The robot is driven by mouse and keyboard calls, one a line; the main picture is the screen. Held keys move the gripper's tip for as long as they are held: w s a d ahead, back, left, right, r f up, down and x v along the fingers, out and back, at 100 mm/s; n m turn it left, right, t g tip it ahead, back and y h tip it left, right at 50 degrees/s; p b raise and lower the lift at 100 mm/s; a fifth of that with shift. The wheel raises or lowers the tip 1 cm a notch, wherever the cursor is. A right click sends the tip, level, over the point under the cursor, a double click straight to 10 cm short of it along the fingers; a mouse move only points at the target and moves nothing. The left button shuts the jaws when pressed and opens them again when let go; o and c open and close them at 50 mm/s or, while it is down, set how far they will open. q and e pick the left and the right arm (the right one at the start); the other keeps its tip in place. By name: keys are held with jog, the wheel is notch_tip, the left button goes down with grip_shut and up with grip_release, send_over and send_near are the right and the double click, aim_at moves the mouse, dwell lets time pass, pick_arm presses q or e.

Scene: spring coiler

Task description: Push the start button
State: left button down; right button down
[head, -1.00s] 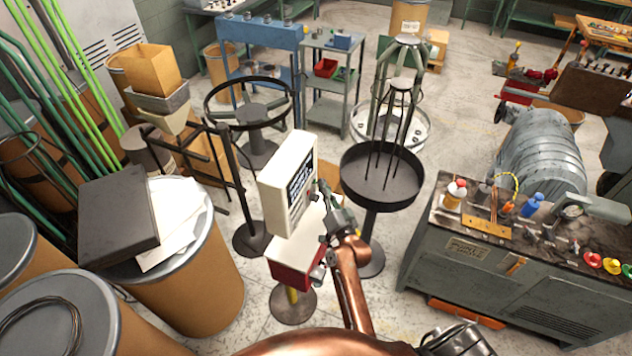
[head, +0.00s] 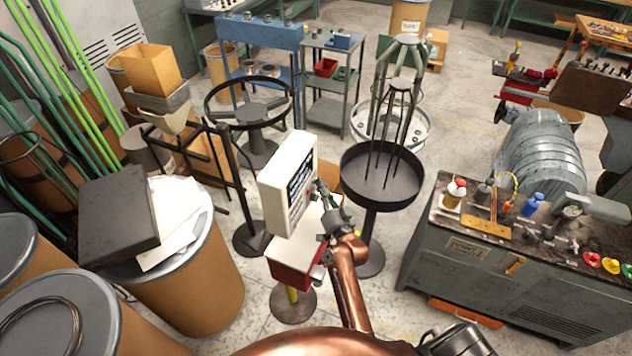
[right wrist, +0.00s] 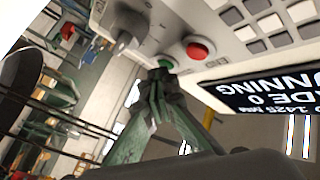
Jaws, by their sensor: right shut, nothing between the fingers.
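The white control box (head: 284,190) stands on a post in the middle of the head view, its dark screen facing right. In the right wrist view, the green start button (right wrist: 166,62) sits on the panel beside a red button (right wrist: 198,49). My right gripper (right wrist: 160,76) is shut and empty. Its fingertips are right at the green button and partly cover it; I cannot tell whether they press it. In the head view, the right gripper (head: 322,190) is close against the panel's lower part. The screen (right wrist: 270,85) shows "RUNNING" upside down. My left gripper is not in view.
A grey knob (right wrist: 124,22) and several grey keys (right wrist: 265,22) share the panel. A round black tray stand (head: 385,195) with upright rods is just right of the box. A dark workbench (head: 470,262) stands at right, and drums (head: 195,290) at left.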

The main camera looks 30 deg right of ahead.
jog(key=shift+s+d, duration=0.5)
jog(key=shift+s, duration=0.15)
jog(key=s+d, duration=0.3)
jog(key=shift+s+d+p, duration=0.15)
jog(key=shift+s+p, duration=0.2)
jog(key=shift+s, duration=0.05)
dwell(0.8)
